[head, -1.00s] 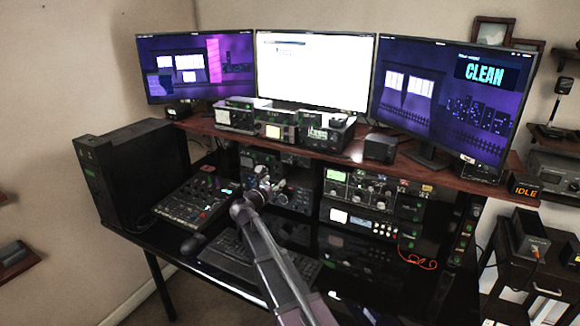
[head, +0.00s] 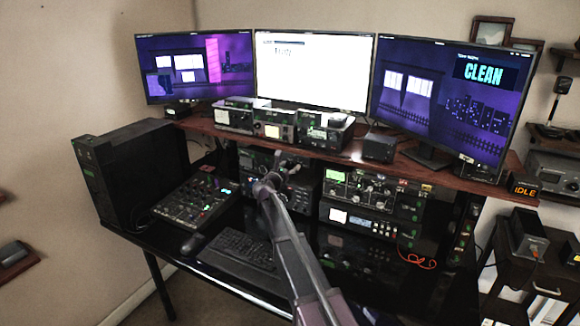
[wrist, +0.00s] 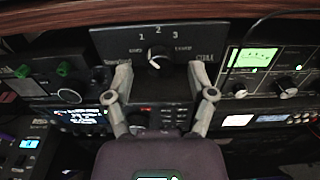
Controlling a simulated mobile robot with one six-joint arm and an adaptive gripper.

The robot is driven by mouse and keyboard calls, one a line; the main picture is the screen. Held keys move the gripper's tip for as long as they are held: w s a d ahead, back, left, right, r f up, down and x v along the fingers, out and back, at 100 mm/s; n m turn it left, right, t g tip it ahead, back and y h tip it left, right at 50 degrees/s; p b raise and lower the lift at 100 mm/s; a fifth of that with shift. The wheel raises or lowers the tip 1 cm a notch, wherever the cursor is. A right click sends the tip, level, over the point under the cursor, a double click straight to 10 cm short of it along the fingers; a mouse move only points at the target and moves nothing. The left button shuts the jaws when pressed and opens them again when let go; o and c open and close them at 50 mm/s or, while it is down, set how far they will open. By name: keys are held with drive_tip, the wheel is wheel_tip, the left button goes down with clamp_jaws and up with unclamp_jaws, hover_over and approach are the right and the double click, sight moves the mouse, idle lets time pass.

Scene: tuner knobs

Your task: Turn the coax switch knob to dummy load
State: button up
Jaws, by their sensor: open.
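The coax switch is a dark panel (wrist: 190,42) marked 1, 2, 3 with further labels at each side, in the upper middle of the wrist view. Its round knob (wrist: 160,59) has a light pointer mark; I cannot tell exactly which label it points to. My gripper (wrist: 162,95) is open, its two fingers apart below and to either side of the knob, with nothing between them. In the head view my gripper (head: 276,160) is under the shelf at the middle of the desk, and the knob is hidden or too small to make out.
A wooden shelf (head: 440,178) runs just above the switch. A green-lit meter unit (wrist: 262,65) stands to its right and another radio unit (wrist: 60,75) to its left. A mixer (head: 195,197) and keyboard (head: 240,247) lie on the desk.

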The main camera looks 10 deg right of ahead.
drive_tip(key=shift+w+d, duration=0.35)
drive_tip(key=shift+w, duration=0.15)
clamp_jaws()
drive_tip(key=shift+m, duration=0.5)
drive_tip(key=m, duration=0.4)
drive_tip(key=shift+w+r, duration=0.1)
drive_tip(key=m, duration=0.6)
drive_tip(key=shift+a+m, duration=0.1)
drive_tip(key=shift+m, duration=0.3)
drive_tip(key=m, duration=0.6)
drive_tip(key=shift+w+r, duration=0.1)
drive_tip(key=m, duration=0.6)
